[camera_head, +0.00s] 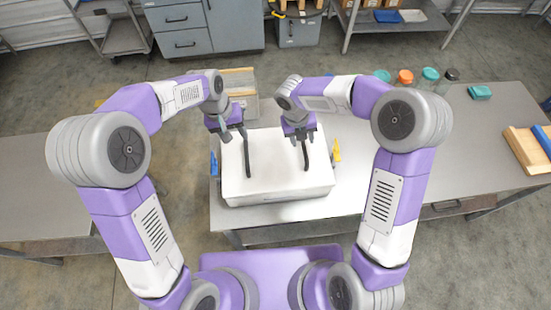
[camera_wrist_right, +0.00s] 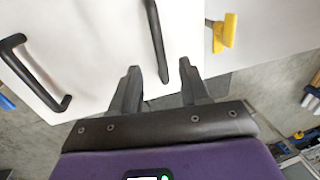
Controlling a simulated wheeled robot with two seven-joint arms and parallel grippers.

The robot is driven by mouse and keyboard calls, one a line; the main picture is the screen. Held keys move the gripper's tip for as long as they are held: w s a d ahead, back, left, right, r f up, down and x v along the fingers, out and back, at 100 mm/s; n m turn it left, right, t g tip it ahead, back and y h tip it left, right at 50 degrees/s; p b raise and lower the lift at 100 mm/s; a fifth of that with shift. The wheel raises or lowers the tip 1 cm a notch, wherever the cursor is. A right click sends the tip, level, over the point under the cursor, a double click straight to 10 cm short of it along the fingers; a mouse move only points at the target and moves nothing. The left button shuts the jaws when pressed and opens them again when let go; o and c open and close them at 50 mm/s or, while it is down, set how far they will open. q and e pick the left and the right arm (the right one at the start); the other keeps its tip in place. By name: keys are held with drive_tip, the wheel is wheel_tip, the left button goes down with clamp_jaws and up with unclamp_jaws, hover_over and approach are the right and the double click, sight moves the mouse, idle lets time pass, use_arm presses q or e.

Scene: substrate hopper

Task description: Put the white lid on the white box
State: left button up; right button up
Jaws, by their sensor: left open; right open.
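A white lid (camera_head: 274,160) with two black bar handles lies on top of the white box (camera_head: 280,197) on the grey table. It looks level; whether it is fully seated I cannot tell. My left gripper (camera_head: 230,135) is open near the far end of the left handle (camera_head: 247,158). My right gripper (camera_head: 301,137) is open at the right handle (camera_head: 306,157). In the right wrist view, the end of one handle (camera_wrist_right: 156,40) shows just beyond and between the open fingers (camera_wrist_right: 160,78); the other handle (camera_wrist_right: 35,75) is to the left.
A yellow-handled item (camera_head: 337,151) is beside the box's right side and a blue one (camera_head: 214,163) beside its left. A clear container (camera_head: 240,80) stands behind. Jars with coloured lids (camera_head: 406,76) and a wooden item (camera_head: 525,150) are to the right. The table between is clear.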

drive_tip(key=shift+a+r, duration=0.25)
drive_tip(key=shift+r, duration=0.95)
drive_tip(key=shift+a+r, duration=0.25)
drive_tip(key=shift+r, duration=0.9)
